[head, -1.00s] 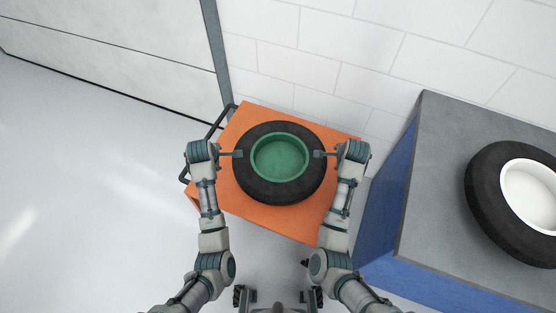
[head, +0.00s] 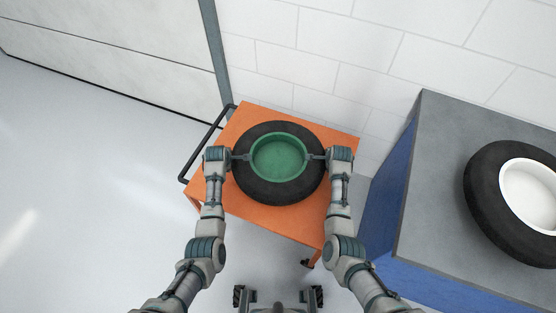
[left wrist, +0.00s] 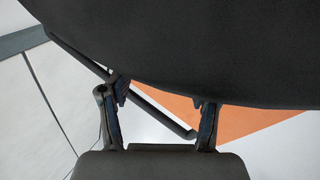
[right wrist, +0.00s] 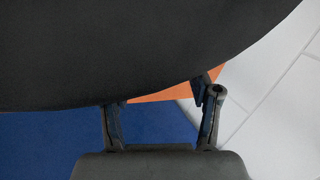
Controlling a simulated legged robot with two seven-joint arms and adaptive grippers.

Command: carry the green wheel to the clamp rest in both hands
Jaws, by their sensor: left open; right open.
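The green wheel (head: 280,157), a black tyre around a green hub, lies flat on the orange cart (head: 280,220). My left gripper (head: 243,157) is at the wheel's left side and my right gripper (head: 315,156) at its right side, both reaching over the tyre towards the hub. In the left wrist view the black tyre (left wrist: 200,45) fills the top, with the open fingers spread at its edge. The right wrist view likewise shows the tyre (right wrist: 130,50) above open fingers. Contact cannot be told. I cannot make out a clamp rest.
A grey-topped blue bench (head: 430,210) stands at the right, bearing a wheel with a white hub (head: 530,190). The cart has a dark handle (head: 203,148) on its left. A white block wall (head: 330,60) is behind. The floor at the left is clear.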

